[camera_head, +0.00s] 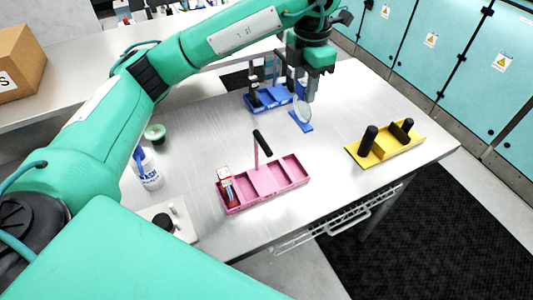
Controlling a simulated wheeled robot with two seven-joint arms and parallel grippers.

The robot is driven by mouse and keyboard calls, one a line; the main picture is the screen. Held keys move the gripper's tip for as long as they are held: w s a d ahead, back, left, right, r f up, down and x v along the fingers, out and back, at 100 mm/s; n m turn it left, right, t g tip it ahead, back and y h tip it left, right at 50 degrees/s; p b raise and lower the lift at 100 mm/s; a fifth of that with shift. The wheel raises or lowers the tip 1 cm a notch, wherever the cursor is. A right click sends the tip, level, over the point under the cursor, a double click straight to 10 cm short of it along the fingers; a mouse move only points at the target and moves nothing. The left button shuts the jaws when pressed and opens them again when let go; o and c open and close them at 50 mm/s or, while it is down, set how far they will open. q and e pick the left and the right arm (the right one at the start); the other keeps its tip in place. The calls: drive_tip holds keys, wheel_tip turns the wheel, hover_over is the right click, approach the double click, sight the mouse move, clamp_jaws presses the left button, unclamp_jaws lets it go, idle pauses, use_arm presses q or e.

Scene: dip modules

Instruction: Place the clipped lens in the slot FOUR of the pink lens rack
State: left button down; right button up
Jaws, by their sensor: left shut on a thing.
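My left gripper (311,88) reaches in over the back of the table and points down. It is shut on a clear round lens (303,109), which hangs below the fingers near a blue base piece (301,122). I cannot tell whether the lens touches that piece. The pink lens rack (270,198) stands at the front middle of the table, in front of and left of the gripper. It has several shallow compartments and a black-handled upright post. A red and white item stands in its left end. Slot numbers cannot be read. My right gripper is not in view.
A blue rack (257,107) with dark items stands left of the lens. A yellow tray (398,151) with black cylinders is at the right. The table between the racks is clear.

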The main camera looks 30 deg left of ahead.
use_arm(q)
wheel_tip(320, 180, down, 20)
drive_tip(key=p, duration=0.5)
drive_tip(key=shift+d+p, duration=0.15)
drive_tip(key=shift+p, duration=0.15)
drive_tip(key=shift+f, duration=0.15)
drive_tip(key=c, duration=1)
unclamp_jaws()
drive_tip(key=shift+r, duration=0.2)
